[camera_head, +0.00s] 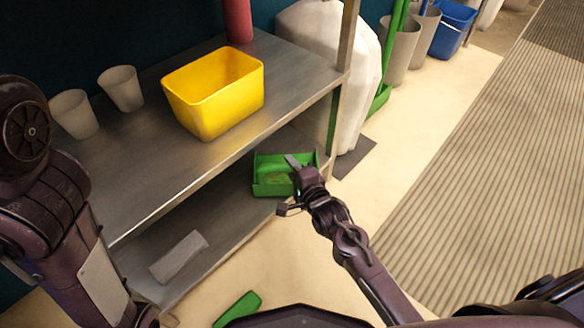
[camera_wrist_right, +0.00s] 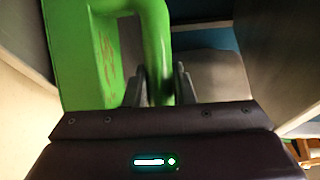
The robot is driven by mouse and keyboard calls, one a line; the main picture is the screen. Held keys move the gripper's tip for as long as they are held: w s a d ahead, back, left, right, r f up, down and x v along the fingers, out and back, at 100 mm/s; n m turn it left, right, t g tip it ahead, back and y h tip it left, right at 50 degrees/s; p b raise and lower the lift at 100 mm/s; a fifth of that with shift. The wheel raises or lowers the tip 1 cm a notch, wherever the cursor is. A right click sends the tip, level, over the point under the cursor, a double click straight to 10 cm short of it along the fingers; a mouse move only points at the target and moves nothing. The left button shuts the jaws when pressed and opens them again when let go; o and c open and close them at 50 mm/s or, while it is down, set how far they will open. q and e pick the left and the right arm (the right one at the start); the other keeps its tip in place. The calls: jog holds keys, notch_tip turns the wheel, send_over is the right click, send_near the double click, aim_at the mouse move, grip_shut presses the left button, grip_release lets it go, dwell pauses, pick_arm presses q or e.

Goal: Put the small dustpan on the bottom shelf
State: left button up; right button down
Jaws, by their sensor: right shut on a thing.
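The small green dustpan (camera_head: 272,182) is at the right end of the shelf unit, at the height of the bottom shelf (camera_head: 215,220). My right gripper (camera_head: 296,170) is at its right side. In the right wrist view, the right gripper (camera_wrist_right: 161,88) is shut on the green handle (camera_wrist_right: 158,45) of the dustpan, with one finger on each side. I cannot tell whether the dustpan's underside touches the shelf. My left arm shows at the left of the head view, but its gripper fingers are not visible.
The upper shelf (camera_head: 140,165) holds a yellow bin (camera_head: 215,95), two pale cups (camera_head: 121,88) and a red cylinder (camera_head: 237,20). A grey-white block (camera_head: 178,257) lies on the bottom shelf. Another green object (camera_head: 238,308) is near the bottom edge.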

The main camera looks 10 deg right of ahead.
jog(key=shift+f, duration=0.55)
dwell(0.4)
jog(key=c, duration=1.1)
grip_release()
jog(key=shift+c, duration=0.2)
